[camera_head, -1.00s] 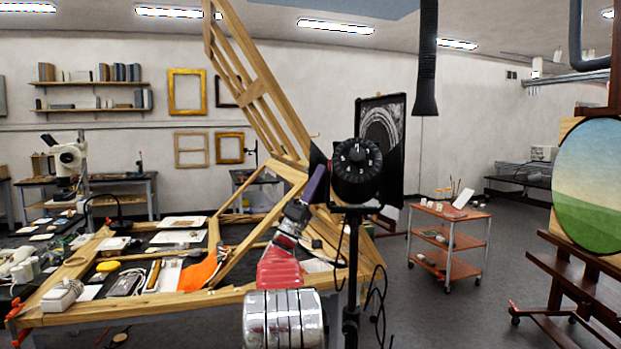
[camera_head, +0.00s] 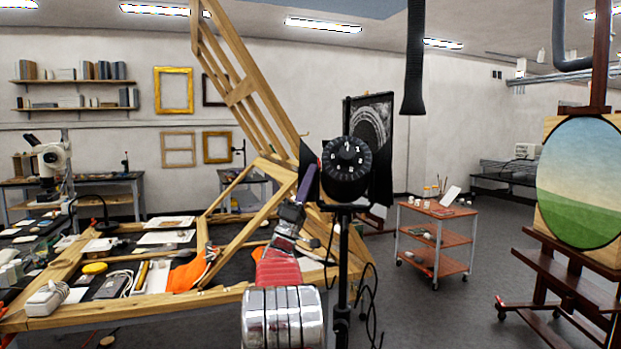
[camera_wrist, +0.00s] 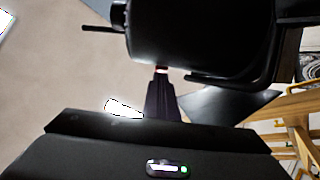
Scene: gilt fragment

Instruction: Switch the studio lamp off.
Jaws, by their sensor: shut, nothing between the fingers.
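The studio lamp (camera_head: 346,172) is a black round head on a black stand, with a numbered dial on its back facing me and dark flaps at its sides. Its large black housing (camera_wrist: 198,35) fills the top of the wrist view. My gripper (camera_head: 307,186) is a dark purple finger shape at the lamp's left side, close to the left flap. In the wrist view my gripper (camera_wrist: 161,75) is shut and empty, its tips at or just under the housing. I cannot tell whether they touch it. Whether the lamp is lit cannot be seen.
The lamp's stand (camera_head: 343,265) rises from the floor with loose cables beside it. A wooden-framed worktable (camera_head: 130,318) crowded with tools lies to the left. A red-shelved trolley (camera_head: 440,238) and an easel with a landscape painting (camera_head: 585,185) stand to the right. Open floor lies between them.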

